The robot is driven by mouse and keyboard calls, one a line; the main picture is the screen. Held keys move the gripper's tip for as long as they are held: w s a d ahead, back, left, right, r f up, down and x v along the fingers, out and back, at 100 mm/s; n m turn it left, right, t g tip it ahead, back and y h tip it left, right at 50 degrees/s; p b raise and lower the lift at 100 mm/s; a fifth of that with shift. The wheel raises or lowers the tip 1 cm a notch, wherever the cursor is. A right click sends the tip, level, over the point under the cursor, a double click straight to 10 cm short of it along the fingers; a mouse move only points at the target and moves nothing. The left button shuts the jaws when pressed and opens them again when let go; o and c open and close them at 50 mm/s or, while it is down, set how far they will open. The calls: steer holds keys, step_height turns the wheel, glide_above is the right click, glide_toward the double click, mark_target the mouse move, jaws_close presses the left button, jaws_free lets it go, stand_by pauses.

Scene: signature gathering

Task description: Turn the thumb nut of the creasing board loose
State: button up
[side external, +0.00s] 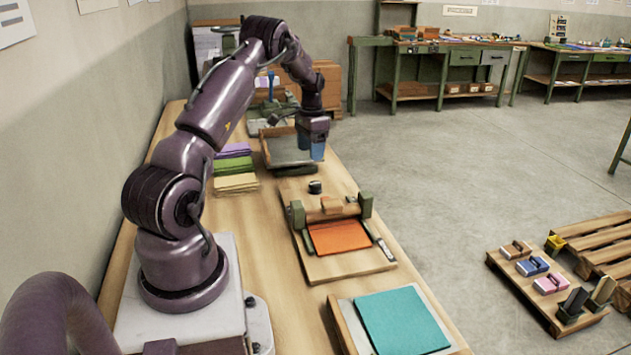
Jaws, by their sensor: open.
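What looks like the creasing board (352,267) lies on the bench, a pale wooden board with an orange sheet (340,236) on it. A wooden bar spans it between two green end blocks. A small dark round knob (315,187), perhaps the thumb nut, stands on the board behind the bar; its detail is too small to tell. My gripper (311,150) points down with bluish fingers, open, beyond the knob in the picture. It appears above the grey tray (287,151) and apart from the knob. I see nothing between the fingers.
Purple, green and yellow stacks (235,170) lie left of the tray. A teal sheet (400,322) lies on a board in front. A green press-like device (270,100) stands at the back. A pallet (540,285) with small coloured items is on the floor at right.

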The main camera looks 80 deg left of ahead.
mark_target(315, 183)
steer(key=f+m, duration=0.1)
steer(key=f, duration=0.2)
steer(key=w+f, duration=0.1)
steer(key=f, duration=0.3)
steer(key=a+f+m, duration=0.1)
steer(key=f, duration=0.3)
steer(key=shift+w+m, duration=0.3)
steer(key=c, duration=0.9)
